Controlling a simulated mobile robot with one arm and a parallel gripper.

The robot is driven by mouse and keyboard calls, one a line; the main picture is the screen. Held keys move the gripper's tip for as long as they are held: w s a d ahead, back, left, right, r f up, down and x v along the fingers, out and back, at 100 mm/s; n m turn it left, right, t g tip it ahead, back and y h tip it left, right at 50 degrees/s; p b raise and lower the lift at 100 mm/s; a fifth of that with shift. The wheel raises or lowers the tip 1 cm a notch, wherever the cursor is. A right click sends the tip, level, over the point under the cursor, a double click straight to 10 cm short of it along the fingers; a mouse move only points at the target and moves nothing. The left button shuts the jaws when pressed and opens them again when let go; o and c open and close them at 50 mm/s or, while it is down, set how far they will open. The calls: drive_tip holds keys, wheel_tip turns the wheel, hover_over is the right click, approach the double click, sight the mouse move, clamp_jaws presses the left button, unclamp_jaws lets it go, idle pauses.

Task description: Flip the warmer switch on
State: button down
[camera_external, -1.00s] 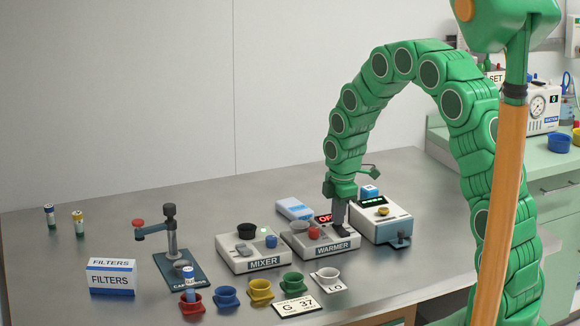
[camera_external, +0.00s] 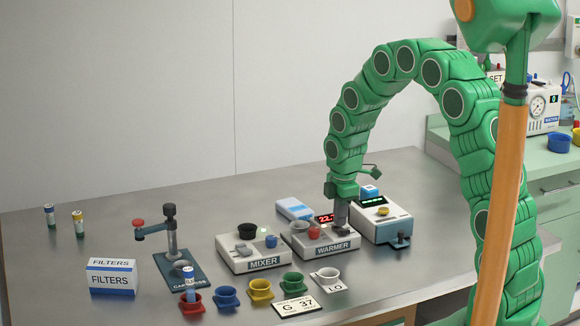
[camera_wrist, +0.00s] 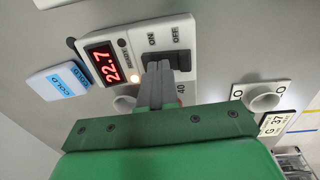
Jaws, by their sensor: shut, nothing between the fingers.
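The warmer (camera_external: 325,248) is a pale box with a dark WARMER label on the steel table. Its display (camera_wrist: 101,64) reads 22.7 in red in the wrist view. Its black rocker switch (camera_wrist: 180,63) lies between ON and OFF labels. My gripper (camera_wrist: 158,68) is shut and empty, pointing down at the switch on the ON side. The fingertips overlap the switch in the wrist view and hide part of it; I cannot tell whether they still touch it. A small lamp (camera_wrist: 122,41) beside the display looks lit.
The mixer (camera_external: 252,250) stands left of the warmer, and a white and blue device (camera_external: 380,222) close at right. A blue-and-white COLD pack (camera_wrist: 58,82) lies behind the warmer. Coloured cups, including a green cup (camera_external: 291,283), stand in front.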

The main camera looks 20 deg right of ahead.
wheel_tip(320, 180, up, 14)
drive_tip(key=w, duration=0.2)
idle(0.6)
drive_tip(key=s+d+r+m, duration=0.2)
drive_tip(key=s+m, duration=0.1)
drive_tip(key=s, duration=0.5)
drive_tip(key=s+d+r+m+g, duration=0.1)
drive_tip(key=s+d+r+m, duration=0.15)
drive_tip(key=s, duration=0.55)
drive_tip(key=s+d+r+m, duration=0.2)
drive_tip(key=s+m, duration=0.2)
drive_tip(key=s, duration=0.3)
drive_tip(key=s+d+f+m+g, duration=0.1)
drive_tip(key=s+m, duration=0.3)
drive_tip(key=s, duration=0.6)
drive_tip(key=s+d+f+m, duration=0.1)
drive_tip(key=s+m, duration=0.3)
drive_tip(key=s, duration=0.6)
drive_tip(key=shift+s+d+g, duration=0.25)
drive_tip(key=shift+d+g, duration=0.15)
drive_tip(key=shift+d, duration=0.3)
drive_tip(key=c, duration=1.8)
unclamp_jaws()
drive_tip(key=shift+m, duration=0.25)
